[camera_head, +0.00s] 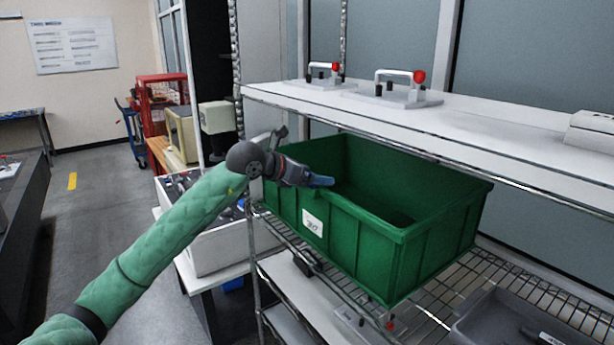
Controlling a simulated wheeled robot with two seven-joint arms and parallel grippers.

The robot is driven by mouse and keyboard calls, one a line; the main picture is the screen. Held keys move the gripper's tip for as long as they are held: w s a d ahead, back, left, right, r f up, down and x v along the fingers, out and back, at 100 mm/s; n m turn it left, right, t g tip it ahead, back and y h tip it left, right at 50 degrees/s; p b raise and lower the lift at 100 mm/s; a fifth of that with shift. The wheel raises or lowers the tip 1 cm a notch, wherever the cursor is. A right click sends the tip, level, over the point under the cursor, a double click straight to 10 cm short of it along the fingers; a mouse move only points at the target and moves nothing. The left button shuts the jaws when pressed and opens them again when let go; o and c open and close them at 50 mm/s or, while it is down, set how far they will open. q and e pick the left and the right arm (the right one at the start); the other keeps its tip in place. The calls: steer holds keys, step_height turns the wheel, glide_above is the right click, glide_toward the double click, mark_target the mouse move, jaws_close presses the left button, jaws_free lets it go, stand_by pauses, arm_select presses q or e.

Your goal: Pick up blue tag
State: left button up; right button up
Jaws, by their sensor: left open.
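My left gripper (312,180) reaches over the near left rim of a green bin (365,240). Its arm comes in from the lower left. It is open. I cannot tell whether this is the blue tag or part of the fingers, and no other clear blue tag shows. The bin stands on a wire shelf, with a white label (313,223) on its front. The near wall hides much of the bin's floor. My right gripper is not in view.
A white upper shelf (480,130) runs above and behind the bin, carrying fixtures with red knobs (418,77). A grey tray (500,318) sits at the lower right. A white box (215,240) of items stands left of the rack. The aisle floor (95,200) is open.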

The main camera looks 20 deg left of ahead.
arm_select(q)
steer(key=shift+w+d+f, duration=0.1)
steer(key=shift+w+d, duration=0.05)
steer(key=shift+c, duration=0.4)
steer(key=c, duration=1)
steer(key=shift+o, duration=0.2)
